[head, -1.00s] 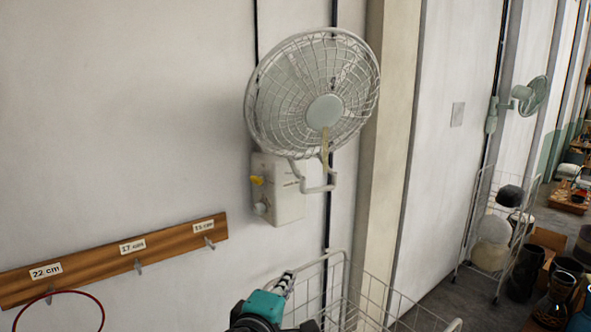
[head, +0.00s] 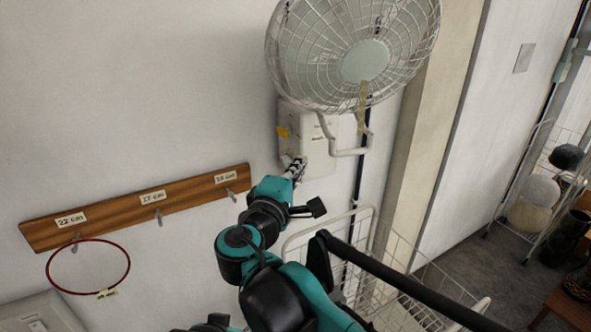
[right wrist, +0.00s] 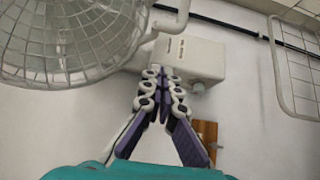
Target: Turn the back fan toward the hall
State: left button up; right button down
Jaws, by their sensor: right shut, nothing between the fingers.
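A white caged wall fan (head: 355,50) fills the top of the head view, its top cut off. It also shows at the upper left of the right wrist view (right wrist: 75,40). My left gripper is not in view.
A wooden hook board (head: 190,200) with size labels is on the wall at left, a red hoop (head: 88,266) on one hook. A white wire basket (head: 435,280) stands below right, behind my arm. A rack with round items (head: 540,190) stands farther right.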

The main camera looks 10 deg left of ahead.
aim_at(347, 154)
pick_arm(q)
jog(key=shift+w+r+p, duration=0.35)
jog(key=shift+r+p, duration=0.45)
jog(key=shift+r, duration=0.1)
pick_arm(e)
jog(key=w+d, duration=0.4)
jog(key=w, duration=0.2)
jog(key=shift+w+d, duration=0.2)
jog(key=shift+w, duration=0.2)
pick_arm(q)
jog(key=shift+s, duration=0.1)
pick_arm(e)
jog(key=d, duration=0.5)
jog(key=shift+w+d, duration=0.2)
jog(key=shift+d, duration=0.15)
jog(key=shift+w+d+f, duration=0.1)
jog(key=shift+d, duration=0.2)
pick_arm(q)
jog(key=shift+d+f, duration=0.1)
pick_arm(e)
jog(key=shift+a, duration=0.2)
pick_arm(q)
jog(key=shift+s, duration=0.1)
